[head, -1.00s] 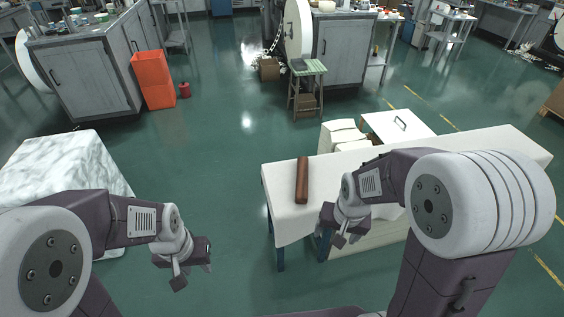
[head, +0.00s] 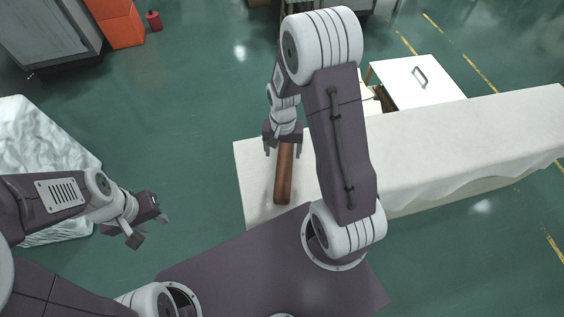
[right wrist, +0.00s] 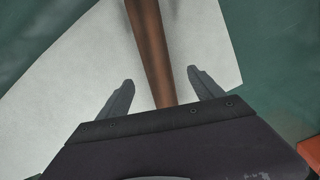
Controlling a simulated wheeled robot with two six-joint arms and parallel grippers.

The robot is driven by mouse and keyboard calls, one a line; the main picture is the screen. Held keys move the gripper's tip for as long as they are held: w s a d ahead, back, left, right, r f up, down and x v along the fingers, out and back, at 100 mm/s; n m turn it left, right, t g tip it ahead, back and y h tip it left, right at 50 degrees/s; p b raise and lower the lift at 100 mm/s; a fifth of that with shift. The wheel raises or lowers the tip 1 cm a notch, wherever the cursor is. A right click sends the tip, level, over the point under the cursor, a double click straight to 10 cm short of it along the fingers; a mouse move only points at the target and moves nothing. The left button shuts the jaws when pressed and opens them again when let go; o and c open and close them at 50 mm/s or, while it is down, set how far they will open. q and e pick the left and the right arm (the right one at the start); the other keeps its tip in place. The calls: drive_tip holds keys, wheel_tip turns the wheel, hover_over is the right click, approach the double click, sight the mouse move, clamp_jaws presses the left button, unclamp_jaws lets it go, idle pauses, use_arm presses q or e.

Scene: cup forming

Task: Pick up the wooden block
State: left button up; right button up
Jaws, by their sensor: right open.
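The wooden block (head: 283,178) is a long reddish-brown bar lying on the white-covered table (head: 437,146), near its left end. In the right wrist view the block (right wrist: 150,48) runs up the picture between my fingers. My right gripper (head: 284,149) is open over the far end of the block, with a finger on either side. In the right wrist view both fingers of my right gripper (right wrist: 160,88) stand apart from the block. My left gripper (head: 148,229) hangs over the floor at the left, away from the table; its fingers look apart, with nothing between them.
A white box with a handle (head: 417,82) stands behind the table. A white marbled block (head: 38,145) is at the left. An orange bin (head: 122,27) and a small red can (head: 153,21) are at the back left. Green floor lies open between them.

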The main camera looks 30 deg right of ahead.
sight(285, 163)
drive_tip(key=shift+s+a+r, duration=0.1)
drive_tip(key=shift+s+a, duration=0.05)
drive_tip(key=shift+s, duration=0.1)
drive_tip(key=f, duration=0.2)
drive_tip(key=f+b, duration=0.1)
drive_tip(key=f, duration=0.1)
drive_tip(key=shift+w+d, duration=0.25)
drive_tip(key=shift+f, duration=0.45)
drive_tip(key=f, duration=0.1)
drive_tip(key=f+b, duration=0.1)
drive_tip(key=f, duration=0.2)
drive_tip(key=shift+d+f, duration=0.25)
drive_tip(key=shift+r, duration=0.1)
clamp_jaws()
